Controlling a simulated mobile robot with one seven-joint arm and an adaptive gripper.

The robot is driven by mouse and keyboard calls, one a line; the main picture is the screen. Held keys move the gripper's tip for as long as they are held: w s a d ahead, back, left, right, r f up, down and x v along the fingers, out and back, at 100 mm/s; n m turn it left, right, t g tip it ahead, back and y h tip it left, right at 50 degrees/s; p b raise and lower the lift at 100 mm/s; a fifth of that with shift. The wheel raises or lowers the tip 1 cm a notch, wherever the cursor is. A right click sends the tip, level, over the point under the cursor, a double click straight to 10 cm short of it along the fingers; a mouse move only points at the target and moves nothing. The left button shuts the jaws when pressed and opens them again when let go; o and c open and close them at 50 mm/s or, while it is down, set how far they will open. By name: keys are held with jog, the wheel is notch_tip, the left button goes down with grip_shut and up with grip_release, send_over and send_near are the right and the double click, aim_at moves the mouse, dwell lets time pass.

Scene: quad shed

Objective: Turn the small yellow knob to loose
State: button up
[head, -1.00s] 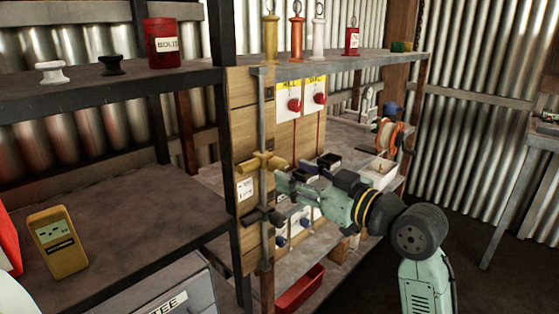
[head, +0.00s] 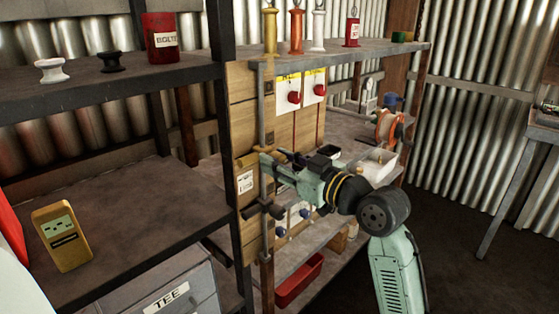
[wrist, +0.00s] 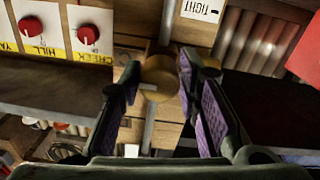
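The yellow knob (wrist: 160,78) shows in the wrist view between the two fingertips of my gripper (wrist: 158,72). It is rounded and faces the camera, with the grey pipe behind it. The purple-padded fingers stand open on either side; the right one is close to it, and I cannot tell whether either touches. In the head view my gripper (head: 272,166) is at the grey vertical pipe (head: 263,105) and covers most of the knob. A white label reading TIGHT (wrist: 202,11) is beside the knob in the wrist view.
Two red dials (head: 293,97) are on white panels right of the pipe. A dark handle (head: 264,209) is lower on the pipe. Shelves (head: 120,215) stand left, with a yellow meter (head: 62,238). A white bin (head: 375,165) is right of my wrist.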

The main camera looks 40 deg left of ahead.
grip_shut()
jog(key=shift+f+n+b, duration=0.1)
jog(key=shift+n+b, duration=0.2)
jog(key=shift+b, duration=0.3)
jog(key=n+b, duration=0.1)
jog(key=b, duration=0.1)
jog(key=n+b, duration=0.1)
jog(key=b, duration=0.1)
jog(key=shift+f+n, duration=0.25)
jog(key=shift+n, duration=0.05)
jog(key=n+b, duration=0.3)
jog(key=b, duration=0.1)
jog(key=shift+n, duration=0.3)
jog(key=n+b, duration=0.5)
jog(key=shift+r+n, duration=0.1)
jog(key=shift+n, duration=0.2)
jog(key=n+b, duration=0.3)
jog(key=n, duration=0.2)
jog(key=shift+r+n+g, duration=0.15)
jog(key=shift+n+g, duration=0.15)
jog(key=shift+n, duration=0.3)
